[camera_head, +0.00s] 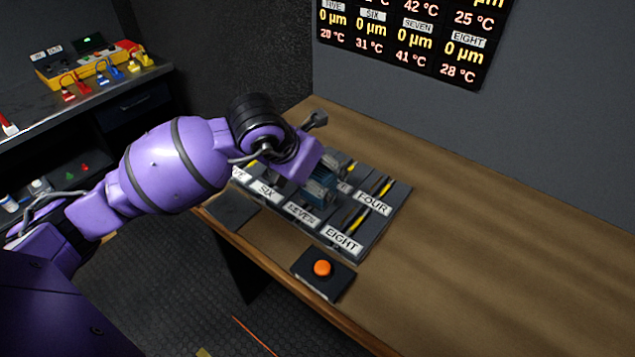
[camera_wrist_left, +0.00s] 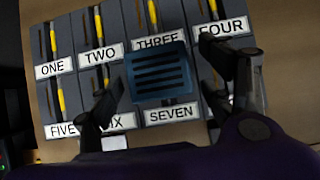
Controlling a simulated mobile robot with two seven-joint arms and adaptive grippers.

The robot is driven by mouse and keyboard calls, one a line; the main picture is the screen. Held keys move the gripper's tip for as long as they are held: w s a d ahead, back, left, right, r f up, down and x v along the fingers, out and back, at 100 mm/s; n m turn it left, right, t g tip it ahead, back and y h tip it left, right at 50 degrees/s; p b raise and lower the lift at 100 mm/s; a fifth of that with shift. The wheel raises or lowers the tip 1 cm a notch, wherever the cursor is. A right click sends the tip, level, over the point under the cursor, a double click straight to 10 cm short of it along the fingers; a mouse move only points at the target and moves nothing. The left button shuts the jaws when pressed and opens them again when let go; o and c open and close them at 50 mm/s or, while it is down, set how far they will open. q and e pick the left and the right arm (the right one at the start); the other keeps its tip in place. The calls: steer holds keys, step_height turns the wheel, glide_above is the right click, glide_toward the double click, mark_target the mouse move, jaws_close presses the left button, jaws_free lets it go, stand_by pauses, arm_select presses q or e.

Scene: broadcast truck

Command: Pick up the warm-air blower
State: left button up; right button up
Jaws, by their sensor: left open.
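The warm-air blower appears to be the small teal-blue box with dark slots (camera_wrist_left: 160,75); it shows in the middle of the left wrist view, over the panel of numbered sliders between THREE and SEVEN. In the head view the blower (camera_head: 320,188) is partly hidden behind my left arm's end. My left gripper (camera_wrist_left: 166,86) is open, with one finger on each side of the blower in the wrist view and gaps between. I cannot tell whether the fingers are level with it or above it. My right gripper is not in view.
The slider panel (camera_head: 345,241) lies on a brown wooden table (camera_head: 500,235). A black box with an orange button (camera_head: 322,268) stands at its front edge. A temperature display (camera_head: 410,38) hangs behind. A bench with a yellow device (camera_head: 60,72) is at left. The table's right side is clear.

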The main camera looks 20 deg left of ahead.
arm_select(q)
steer(key=shift+x, duration=1.15)
steer(key=c, duration=1.4)
steer(key=shift+r, duration=0.1)
steer(key=c, duration=0.3)
steer(key=shift+r, duration=0.1)
steer(key=shift+c, duration=0.2)
